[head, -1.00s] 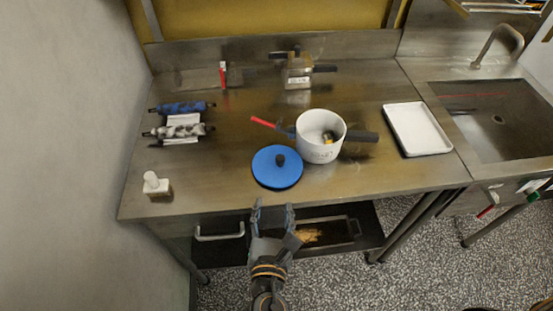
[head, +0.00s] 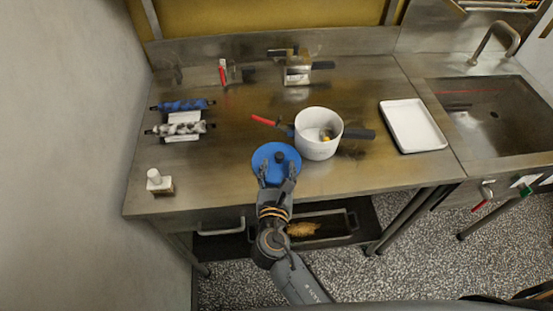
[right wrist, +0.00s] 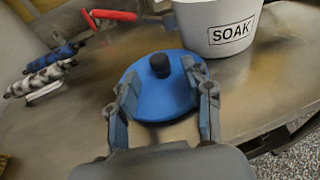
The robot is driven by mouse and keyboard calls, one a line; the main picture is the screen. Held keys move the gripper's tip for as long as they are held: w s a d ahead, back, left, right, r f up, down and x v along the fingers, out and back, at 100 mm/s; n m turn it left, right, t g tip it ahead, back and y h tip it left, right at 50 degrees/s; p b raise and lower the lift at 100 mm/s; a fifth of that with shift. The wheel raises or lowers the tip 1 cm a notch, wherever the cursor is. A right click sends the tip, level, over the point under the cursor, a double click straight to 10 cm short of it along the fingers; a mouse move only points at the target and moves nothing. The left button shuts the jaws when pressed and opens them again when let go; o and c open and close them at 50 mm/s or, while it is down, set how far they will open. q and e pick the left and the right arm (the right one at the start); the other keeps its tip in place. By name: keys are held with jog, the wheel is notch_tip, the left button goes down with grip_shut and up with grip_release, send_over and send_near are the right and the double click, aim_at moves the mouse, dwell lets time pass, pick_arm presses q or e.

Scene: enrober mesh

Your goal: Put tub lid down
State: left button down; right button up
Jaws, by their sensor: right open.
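The blue tub lid (head: 277,160), round with a dark knob (head: 279,156), lies flat on the steel table, just left of and in front of the white tub (head: 318,136). It also shows in the right wrist view (right wrist: 160,95), with its knob (right wrist: 160,65) standing up. My right gripper (head: 277,178) is open at the lid's near edge. In the right wrist view my fingers (right wrist: 160,80) are spread either side of the lid's middle, with the knob beyond or level with the tips; I cannot tell if they touch the lid. My left gripper is not in view.
The tub, marked SOAK (right wrist: 232,32), stands close to the lid. A red-handled tool (head: 264,120) lies behind the lid. Blue and mottled rollers (head: 182,106) lie left, a small bottle (head: 155,180) at front left, a white tray (head: 413,126) right. The table's front left is mostly clear.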

aim_at(276, 160)
jog(key=shift+x, duration=1.25)
jog(key=shift+s, duration=0.1)
grip_shut()
jog(key=shift+r, duration=0.1)
